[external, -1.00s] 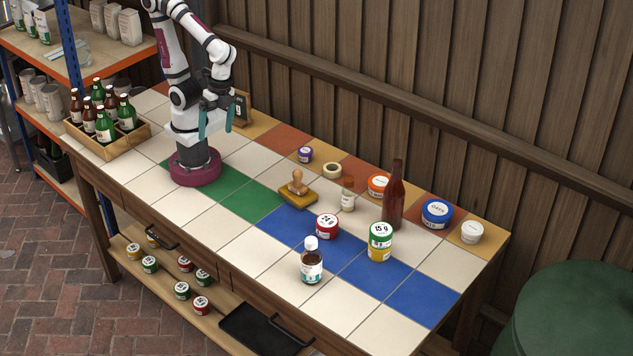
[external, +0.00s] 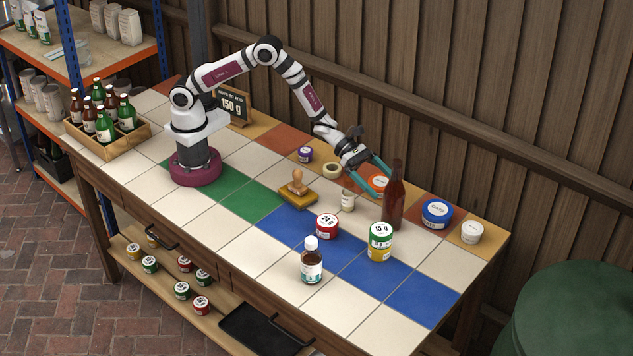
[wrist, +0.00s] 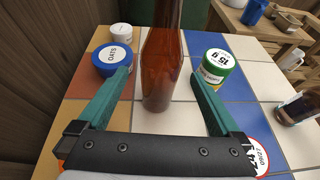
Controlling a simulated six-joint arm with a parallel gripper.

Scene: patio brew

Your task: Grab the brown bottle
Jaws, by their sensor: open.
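The tall brown glass bottle (external: 394,203) stands upright on the tiled table, toward the wall side. In the wrist view the bottle (wrist: 163,72) is centred, its top cut off by the frame edge. My gripper (external: 387,186) is open beside the bottle, with its teal fingers pointing toward it. In the wrist view the fingertips of my gripper (wrist: 161,74) show on either side of the bottle, with gaps on both sides. How far the bottle is between the fingers is hard to tell.
A stacked green and yellow jar (external: 380,242) stands close in front of the bottle. A blue OATS jar (external: 437,213) and a white jar (external: 472,232) stand to its right. A small white-capped bottle (external: 311,265) is nearer the front. A wooden crate (external: 104,148) holds several bottles.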

